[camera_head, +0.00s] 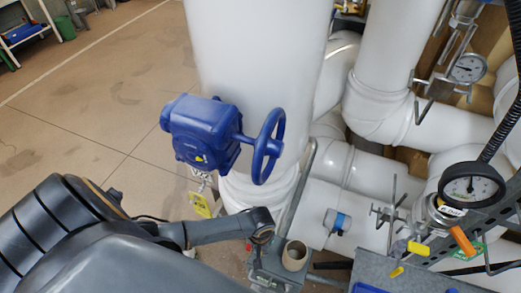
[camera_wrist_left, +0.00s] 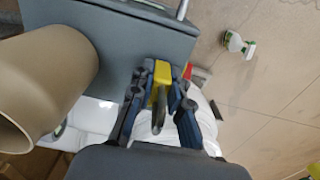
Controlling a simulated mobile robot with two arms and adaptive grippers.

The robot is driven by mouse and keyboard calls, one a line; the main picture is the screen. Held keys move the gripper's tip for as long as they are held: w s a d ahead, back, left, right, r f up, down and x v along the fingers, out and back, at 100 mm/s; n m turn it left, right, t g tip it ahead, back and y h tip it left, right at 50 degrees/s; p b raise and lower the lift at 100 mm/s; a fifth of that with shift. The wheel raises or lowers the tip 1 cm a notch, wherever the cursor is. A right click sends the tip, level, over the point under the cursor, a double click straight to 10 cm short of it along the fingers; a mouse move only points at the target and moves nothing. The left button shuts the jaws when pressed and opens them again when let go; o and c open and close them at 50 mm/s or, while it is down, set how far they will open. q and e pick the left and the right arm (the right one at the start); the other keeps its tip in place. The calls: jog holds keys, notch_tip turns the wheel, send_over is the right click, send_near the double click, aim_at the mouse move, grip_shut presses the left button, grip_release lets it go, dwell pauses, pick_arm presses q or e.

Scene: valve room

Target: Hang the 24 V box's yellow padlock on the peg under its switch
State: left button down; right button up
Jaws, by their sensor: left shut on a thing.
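In the left wrist view my left gripper (camera_wrist_left: 158,112) is shut on a yellow padlock (camera_wrist_left: 162,74). The padlock's yellow body sits between the fingertips, and its grey shackle (camera_wrist_left: 158,108) points back toward the wrist. The padlock is in front of a grey panel or tray (camera_wrist_left: 118,42); I cannot tell whether they touch. In the head view my left arm comes in from the lower left, and I cannot make out its fingers or the padlock. I cannot pick out the 24 V box, its switch or its peg in either view. My right gripper does not show.
A blue valve gearbox with a handwheel (camera_head: 268,146) stands by thick white pipes, with a yellow tag (camera_head: 201,206) below. A beige cylinder (camera_wrist_left: 45,80) is close left of my left gripper. Gauges (camera_head: 470,187) and brackets crowd the right. A spray bottle (camera_wrist_left: 236,42) is on open floor.

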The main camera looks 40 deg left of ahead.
pick_arm(q)
jog(key=shift+f, duration=0.1)
jog(key=shift+f, duration=0.25)
jog(key=c, duration=1.3)
grip_release()
